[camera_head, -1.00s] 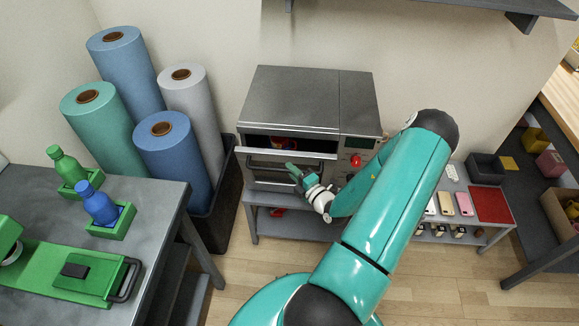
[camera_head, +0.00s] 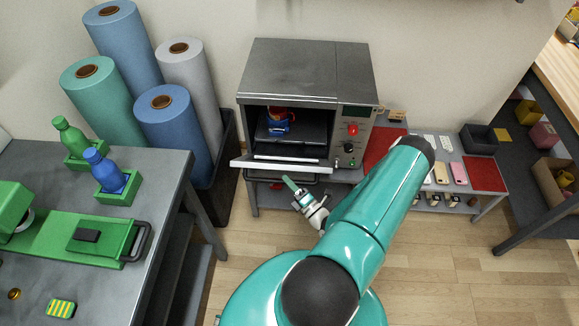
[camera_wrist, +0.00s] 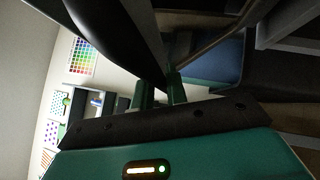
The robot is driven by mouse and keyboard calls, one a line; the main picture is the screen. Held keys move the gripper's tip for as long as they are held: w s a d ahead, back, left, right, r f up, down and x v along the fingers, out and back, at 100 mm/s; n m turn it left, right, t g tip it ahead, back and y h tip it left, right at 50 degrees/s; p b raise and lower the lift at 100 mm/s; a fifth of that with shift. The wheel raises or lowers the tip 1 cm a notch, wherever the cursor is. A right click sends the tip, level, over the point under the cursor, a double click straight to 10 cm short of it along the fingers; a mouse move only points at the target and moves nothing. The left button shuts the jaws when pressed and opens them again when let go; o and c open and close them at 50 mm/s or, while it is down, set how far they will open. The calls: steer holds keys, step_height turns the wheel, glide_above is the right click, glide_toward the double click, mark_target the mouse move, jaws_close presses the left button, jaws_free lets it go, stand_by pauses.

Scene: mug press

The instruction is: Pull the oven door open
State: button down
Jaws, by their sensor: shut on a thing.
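The oven (camera_head: 306,75) is a grey metal box on a low grey table against the wall. Its door (camera_head: 280,163) hangs hinged at the bottom and is tilted far down, with the cavity open to view. A red and blue mug (camera_head: 278,122) stands inside on a dark plate (camera_head: 303,133). My gripper (camera_head: 290,184) is at the door's front edge, low and near its middle, shut on the door handle (camera_head: 262,178). In the wrist view the fingers (camera_wrist: 160,92) are close together beside a dark bar; the grip itself is partly hidden.
A red knob (camera_head: 352,129) and other controls sit on the oven's right panel. A black bin of blue, green and grey rolls (camera_head: 187,108) stands left. A grey workbench (camera_head: 164,166) with bottles and a green press is nearer left. Wooden floor (camera_head: 252,245) in front is clear.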

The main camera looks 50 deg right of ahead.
steer(key=s+a+f, duration=0.1)
steer(key=a+f, duration=0.1)
steer(key=f, duration=0.6)
steer(key=s+a+f, duration=0.2)
steer(key=f, duration=0.5)
steer(key=shift+f, duration=0.4)
steer(key=c, duration=1.4)
jaws_free()
steer(key=shift+s, duration=0.1)
steer(key=v, duration=1.3)
steer(key=shift+s, duration=0.35)
steer(key=shift+f, duration=0.1)
